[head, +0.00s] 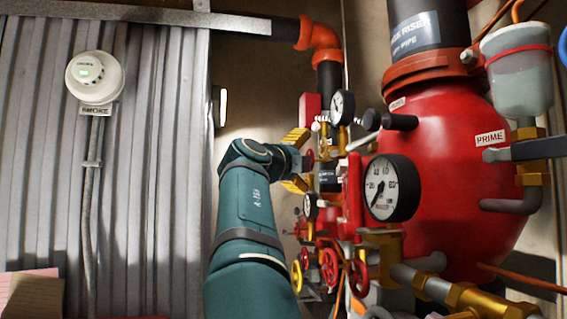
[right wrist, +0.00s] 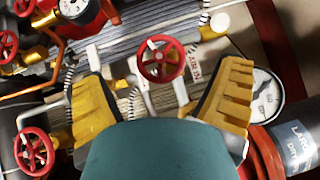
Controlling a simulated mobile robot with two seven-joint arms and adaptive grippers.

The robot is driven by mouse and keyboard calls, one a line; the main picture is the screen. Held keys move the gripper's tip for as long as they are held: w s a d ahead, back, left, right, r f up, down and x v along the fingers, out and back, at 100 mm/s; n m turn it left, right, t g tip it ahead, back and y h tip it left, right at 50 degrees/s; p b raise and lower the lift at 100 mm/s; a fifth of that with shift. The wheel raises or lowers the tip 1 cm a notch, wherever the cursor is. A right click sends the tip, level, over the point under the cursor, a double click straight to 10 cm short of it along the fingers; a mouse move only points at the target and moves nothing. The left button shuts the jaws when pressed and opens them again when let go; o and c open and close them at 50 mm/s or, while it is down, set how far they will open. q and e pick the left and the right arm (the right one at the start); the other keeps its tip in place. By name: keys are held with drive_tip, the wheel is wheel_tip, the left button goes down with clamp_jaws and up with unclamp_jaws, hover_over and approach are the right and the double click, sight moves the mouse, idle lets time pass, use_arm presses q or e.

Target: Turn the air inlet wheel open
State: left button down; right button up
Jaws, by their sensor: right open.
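A small red handwheel (right wrist: 161,58) with spokes is in the right wrist view, beside a white tag (right wrist: 194,66) with red lettering too small to read surely. It is likely the air inlet wheel. My right gripper (right wrist: 163,84) is open, with one yellow finger on each side of this wheel and clear gaps to the rim. In the head view my teal right arm reaches up the middle, and the right gripper (head: 298,162) is open around the edge of a red wheel (head: 309,158). Contact cannot be told. My left gripper is in neither view.
A large red vessel (head: 455,190) with a pressure gauge (head: 391,188) stands at right. Several other red wheels (head: 329,266) sit low among the pipes. A corrugated wall (head: 150,180) with a smoke detector (head: 95,78) is at left.

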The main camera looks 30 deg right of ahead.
drive_tip(key=r+v, duration=0.1)
drive_tip(key=v, duration=0.6)
drive_tip(key=shift+s+a+f, duration=0.25)
drive_tip(key=shift+a+f, duration=0.05)
drive_tip(key=shift+f, duration=0.25)
